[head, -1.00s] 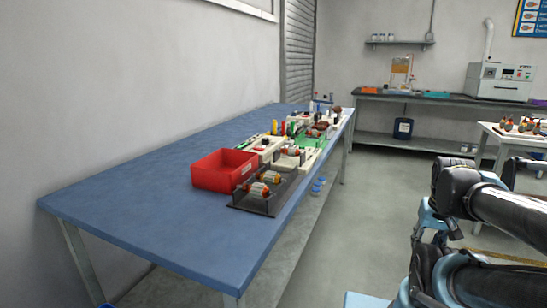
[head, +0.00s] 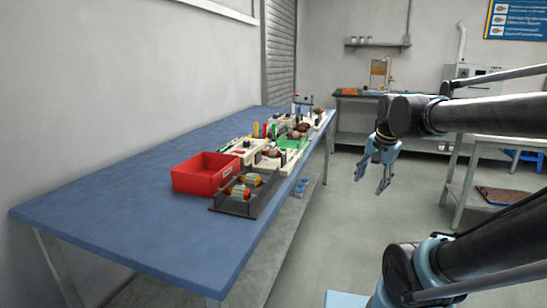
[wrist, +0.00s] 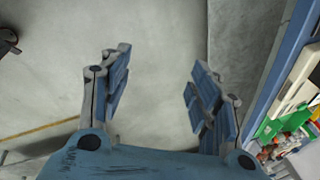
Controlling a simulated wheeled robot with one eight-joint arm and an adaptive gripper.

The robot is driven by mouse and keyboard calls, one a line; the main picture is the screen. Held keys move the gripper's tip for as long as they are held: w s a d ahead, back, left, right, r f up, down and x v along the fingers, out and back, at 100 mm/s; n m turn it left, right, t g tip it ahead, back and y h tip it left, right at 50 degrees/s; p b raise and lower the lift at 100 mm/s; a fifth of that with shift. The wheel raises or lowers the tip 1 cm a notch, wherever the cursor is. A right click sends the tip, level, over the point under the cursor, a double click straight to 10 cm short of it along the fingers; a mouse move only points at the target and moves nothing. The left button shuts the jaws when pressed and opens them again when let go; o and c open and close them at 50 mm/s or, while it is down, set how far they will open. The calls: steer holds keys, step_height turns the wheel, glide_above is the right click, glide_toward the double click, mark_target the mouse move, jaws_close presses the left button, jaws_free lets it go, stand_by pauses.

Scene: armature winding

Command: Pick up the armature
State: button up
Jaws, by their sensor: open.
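Two armatures with orange ends and pale middles lie in a dark open tray (head: 268,195) on the blue workbench. The nearer armature (head: 238,191) lies closer to the tray's front, and the farther armature (head: 252,180) sits just behind it. My gripper (head: 371,184) is open and empty, pointing down over the floor to the right of the bench, well apart from the tray. In the wrist view my gripper (wrist: 158,72) has its two fingers spread with bare floor between them. I cannot make out the tray's armatures in the wrist view.
A red bin (head: 205,176) stands beside the tray on the blue bench (head: 120,205). Fixtures, tools and a green mat (head: 292,142) crowd the bench behind. The bench's front left is clear. A side table (head: 480,195) stands at the right.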

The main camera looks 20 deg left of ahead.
steer(key=w+a+r+m+y, duration=0.1)
steer(key=w+a+r+m, duration=0.25)
steer(key=a, duration=0.35)
steer(key=w+a+r+m, duration=0.2)
steer(key=w+a+r, duration=0.3)
steer(key=a, duration=0.1)
steer(key=m+y, duration=0.2)
steer(key=m, duration=0.4)
glide_toward(274, 151)
steer(key=x, duration=0.5)
steer(key=shift+f, duration=0.25)
steer(key=shift+w+x, duration=0.2)
steer(key=shift+x, duration=1.15)
steer(key=shift+w+x, duration=0.15)
steer(key=shift+x, duration=1.2)
steer(key=shift+a+r, duration=0.15)
steer(key=shift+r, duration=0.1)
jaws_close()
